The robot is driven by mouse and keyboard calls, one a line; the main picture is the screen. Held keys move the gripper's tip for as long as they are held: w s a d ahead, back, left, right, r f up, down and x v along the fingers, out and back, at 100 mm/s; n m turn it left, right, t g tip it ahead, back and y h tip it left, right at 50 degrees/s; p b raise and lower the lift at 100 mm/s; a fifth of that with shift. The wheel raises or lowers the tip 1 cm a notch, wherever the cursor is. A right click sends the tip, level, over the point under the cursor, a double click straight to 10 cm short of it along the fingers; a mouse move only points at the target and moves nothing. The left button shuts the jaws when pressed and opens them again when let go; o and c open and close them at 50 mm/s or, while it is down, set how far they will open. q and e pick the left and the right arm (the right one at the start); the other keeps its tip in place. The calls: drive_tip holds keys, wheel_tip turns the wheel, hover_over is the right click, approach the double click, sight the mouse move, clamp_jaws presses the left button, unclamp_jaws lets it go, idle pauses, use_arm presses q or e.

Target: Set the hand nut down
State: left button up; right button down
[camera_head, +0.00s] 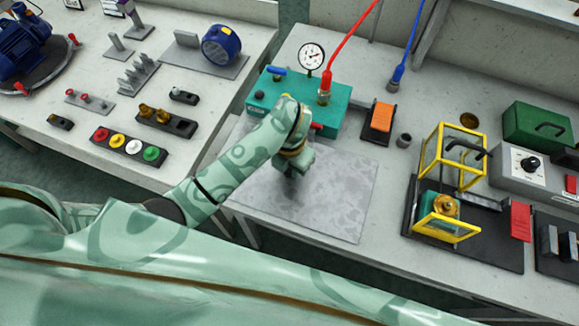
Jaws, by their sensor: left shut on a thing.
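My left gripper (296,174) points down over the grey speckled mat (335,205), in front of the teal pump block (335,97). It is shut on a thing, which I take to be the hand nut. The wrist and fingers hide almost all of what is held, so its shape does not show. A dark shadow lies on the mat just under the fingertips; I cannot tell whether the held thing touches the mat. My right gripper is not in view.
The block carries a gauge (312,57) and a red hose (347,48). Right of the mat stand an orange-topped block (381,117), a small grey cup (404,140) and a yellow-framed cage (437,168). The mat's right and front parts are clear. A gap separates the left bench.

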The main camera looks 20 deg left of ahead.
use_arm(q)
drive_tip(key=shift+r, duration=0.1)
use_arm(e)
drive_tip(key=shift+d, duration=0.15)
use_arm(q)
drive_tip(key=o, duration=0.8)
drive_tip(key=shift+c, duration=0.2)
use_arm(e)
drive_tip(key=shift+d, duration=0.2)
use_arm(q)
wheel_tip(320, 180, up, 12)
drive_tip(key=p, duration=0.5)
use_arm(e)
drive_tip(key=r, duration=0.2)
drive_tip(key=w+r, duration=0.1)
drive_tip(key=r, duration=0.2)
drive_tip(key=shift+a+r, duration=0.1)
